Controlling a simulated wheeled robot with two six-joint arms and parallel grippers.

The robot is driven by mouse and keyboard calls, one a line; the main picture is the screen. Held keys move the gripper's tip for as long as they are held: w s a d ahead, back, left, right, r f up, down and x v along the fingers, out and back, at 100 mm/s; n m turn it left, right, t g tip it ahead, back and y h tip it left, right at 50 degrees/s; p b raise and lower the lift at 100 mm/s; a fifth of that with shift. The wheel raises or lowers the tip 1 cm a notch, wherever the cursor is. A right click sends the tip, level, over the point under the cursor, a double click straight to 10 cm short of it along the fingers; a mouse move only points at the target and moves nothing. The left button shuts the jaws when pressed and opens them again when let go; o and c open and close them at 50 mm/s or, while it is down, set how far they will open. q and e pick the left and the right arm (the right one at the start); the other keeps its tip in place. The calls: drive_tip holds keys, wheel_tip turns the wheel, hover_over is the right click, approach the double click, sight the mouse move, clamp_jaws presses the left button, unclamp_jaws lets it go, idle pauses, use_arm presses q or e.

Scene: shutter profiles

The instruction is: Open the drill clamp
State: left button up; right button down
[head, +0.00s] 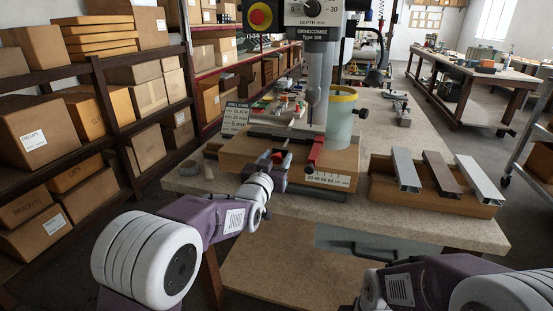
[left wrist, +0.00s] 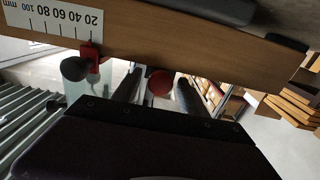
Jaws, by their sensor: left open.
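The drill stand (head: 318,85) rises from a wooden base on the bench. A round red knob (head: 279,157), which looks like the clamp's handle, is at the front left of that base. My left gripper (head: 265,160) is at this knob, open. In the left wrist view the red knob (left wrist: 160,82) shows between the two dark fingers (left wrist: 156,88), with gaps on both sides; whether it lies fully between them in depth I cannot tell. The clamp's jaw is mostly hidden. A red stop (head: 315,152) with a dark knob (left wrist: 75,68) sits by the millimetre scale (left wrist: 55,20). My right gripper is out of view.
A wooden tray (head: 430,198) with several metal profiles stands right of the drill base. A grey-green cylinder with a yellow rim (head: 340,118) stands behind the stop. Shelves with cartons (head: 40,132) stand at left.

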use_arm(q)
drive_tip(key=shift+w, duration=0.15)
clamp_jaws()
idle(1.4)
